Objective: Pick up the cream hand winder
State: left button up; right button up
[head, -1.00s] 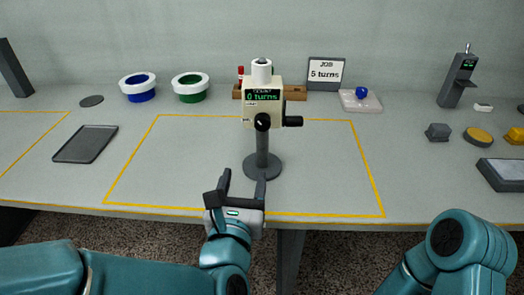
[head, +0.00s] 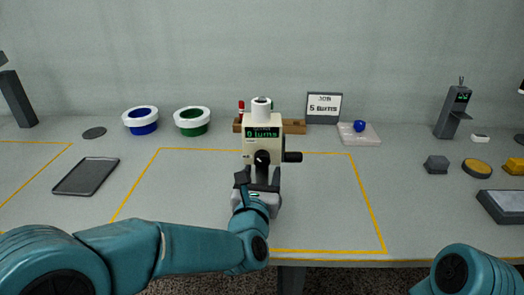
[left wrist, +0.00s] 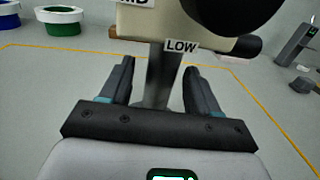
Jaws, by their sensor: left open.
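The cream hand winder (head: 262,140) stands upright on a grey post inside the yellow outline. Its green display reads "0 turns", a white spool tops it, and a black crank points right. My left gripper (head: 258,178) is in front of the post, just below the cream body. In the left wrist view the open fingers (left wrist: 157,85) lie to either side of the grey post (left wrist: 160,80), under the winder's body (left wrist: 175,22) with its "LOW" label. Contact with the post cannot be told. My arm hides the winder's base. Only a link of my right arm shows, at lower right.
Blue (head: 141,121) and green (head: 192,121) white-rimmed pots stand at back left, near a dark tray (head: 87,176). A wooden rack (head: 294,127), a sign reading 5 turns (head: 324,108) and a pad with a blue knob (head: 359,133) are behind. Small blocks lie right.

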pick_arm(q)
jog(key=w, duration=0.2)
jog(key=shift+w+d, duration=0.15)
jog(key=shift+w, duration=0.15)
grip_shut()
jog(key=shift+r, duration=0.1)
notch_tip(320, 180, up, 20)
jog(key=p, duration=0.4)
